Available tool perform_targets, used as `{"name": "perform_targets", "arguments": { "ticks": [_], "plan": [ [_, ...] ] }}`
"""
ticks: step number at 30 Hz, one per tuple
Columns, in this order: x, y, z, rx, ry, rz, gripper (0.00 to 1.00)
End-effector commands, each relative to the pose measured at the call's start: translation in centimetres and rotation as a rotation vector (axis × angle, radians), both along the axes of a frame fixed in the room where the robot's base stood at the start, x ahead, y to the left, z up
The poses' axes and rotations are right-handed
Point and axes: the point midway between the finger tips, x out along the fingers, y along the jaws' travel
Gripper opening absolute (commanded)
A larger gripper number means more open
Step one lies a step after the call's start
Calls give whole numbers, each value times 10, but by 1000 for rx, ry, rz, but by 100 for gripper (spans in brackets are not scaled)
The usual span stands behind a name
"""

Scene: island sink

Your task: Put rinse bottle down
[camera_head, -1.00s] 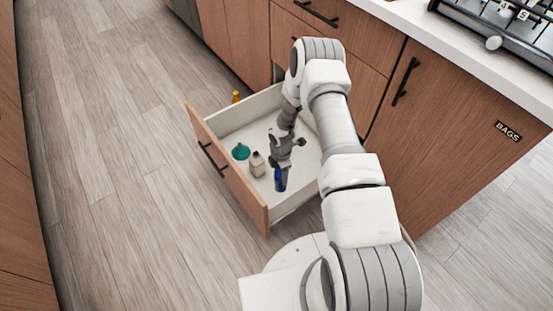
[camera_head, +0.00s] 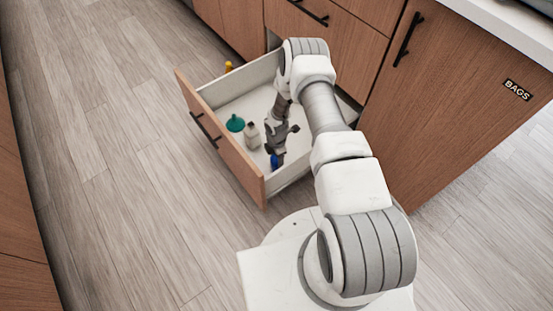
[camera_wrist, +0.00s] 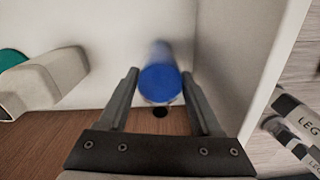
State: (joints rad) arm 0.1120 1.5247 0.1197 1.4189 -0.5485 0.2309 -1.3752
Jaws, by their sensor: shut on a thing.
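The rinse bottle (camera_wrist: 158,83) has a round blue end facing the camera in the wrist view. It stands between the two fingers of my gripper (camera_wrist: 160,98), which are shut on it. In the head view its blue part (camera_head: 275,161) shows just below my gripper (camera_head: 276,146), inside the open drawer (camera_head: 232,131) near its front right. My arm hides part of the bottle and the drawer. I cannot tell whether the bottle's base touches the drawer floor.
A pale bottle (camera_head: 252,136) and a teal funnel-like object (camera_head: 235,123) stand left of my gripper in the drawer. A yellow object (camera_head: 228,66) shows behind the drawer. The drawer's right wall (camera_wrist: 250,70) is close to my fingers. Free drawer floor lies toward the back left.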

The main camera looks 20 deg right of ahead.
Motion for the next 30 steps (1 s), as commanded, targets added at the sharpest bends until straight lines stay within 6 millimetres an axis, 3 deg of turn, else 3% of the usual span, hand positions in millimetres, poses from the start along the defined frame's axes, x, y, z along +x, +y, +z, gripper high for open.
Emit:
{"name": "perform_targets", "arguments": {
  "ticks": [5,6,10,21,30],
  "plan": [
    [0,0,-3,0,1,0,0],
    [-1,0,-3,1,1,0,71],
    [-1,0,-3,0,1,0,95],
    [0,0,1,0,0,0,96],
    [0,0,60,0,-1,1,96]
  ]
}}
